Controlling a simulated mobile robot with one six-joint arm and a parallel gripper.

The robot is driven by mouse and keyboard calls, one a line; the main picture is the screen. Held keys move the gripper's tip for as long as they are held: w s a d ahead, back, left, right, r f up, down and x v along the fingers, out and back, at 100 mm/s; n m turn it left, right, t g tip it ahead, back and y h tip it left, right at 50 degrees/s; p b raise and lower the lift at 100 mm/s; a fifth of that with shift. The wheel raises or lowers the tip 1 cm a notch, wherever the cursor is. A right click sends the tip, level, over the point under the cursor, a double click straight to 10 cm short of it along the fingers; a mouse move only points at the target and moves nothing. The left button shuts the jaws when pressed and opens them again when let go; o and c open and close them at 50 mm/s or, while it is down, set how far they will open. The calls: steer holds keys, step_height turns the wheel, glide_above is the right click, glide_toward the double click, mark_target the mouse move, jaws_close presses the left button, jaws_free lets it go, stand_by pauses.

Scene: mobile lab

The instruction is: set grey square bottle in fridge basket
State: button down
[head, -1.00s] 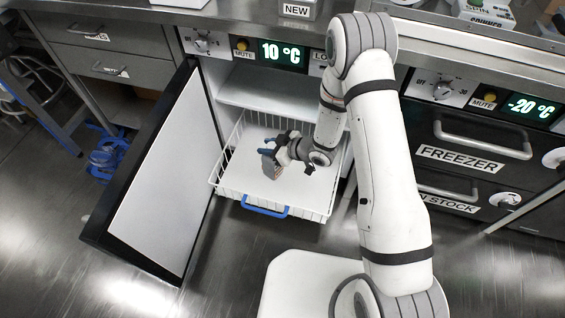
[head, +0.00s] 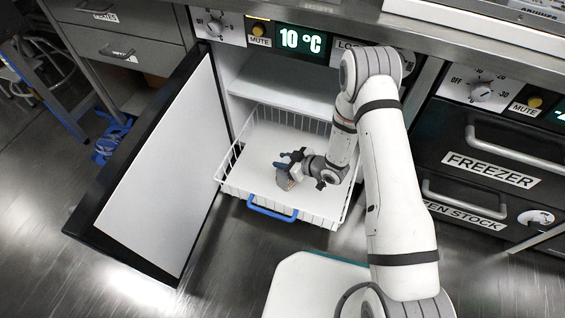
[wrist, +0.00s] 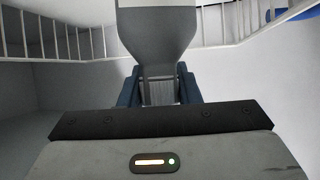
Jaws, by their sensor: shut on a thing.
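The grey square bottle (wrist: 157,35) is between the blue fingers of my gripper (wrist: 158,88) in the wrist view. In the head view my gripper (head: 290,164) is shut on the bottle (head: 284,181), which looks small and tilted there. Both are over the white wire fridge basket (head: 318,208), inside its outline. The basket is pulled out of the open fridge and has a blue handle (head: 272,208). Its floor looks bare. I cannot tell whether the bottle touches the floor.
The fridge door (head: 160,170) stands open on the left. A white shelf (head: 280,88) is above the basket. The freezer drawers (head: 490,170) are shut on the right. Grey floor lies in front of the basket.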

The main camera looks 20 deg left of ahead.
steer(key=shift+r, duration=0.1)
steer(key=shift+f, duration=0.25)
steer(key=c, duration=1.1)
jaws_free()
steer(key=shift+o, duration=0.2)
steer(key=shift+r, duration=0.1)
steer(key=shift+r, duration=0.15)
steer(key=p+v, duration=0.4)
steer(key=v, duration=0.8)
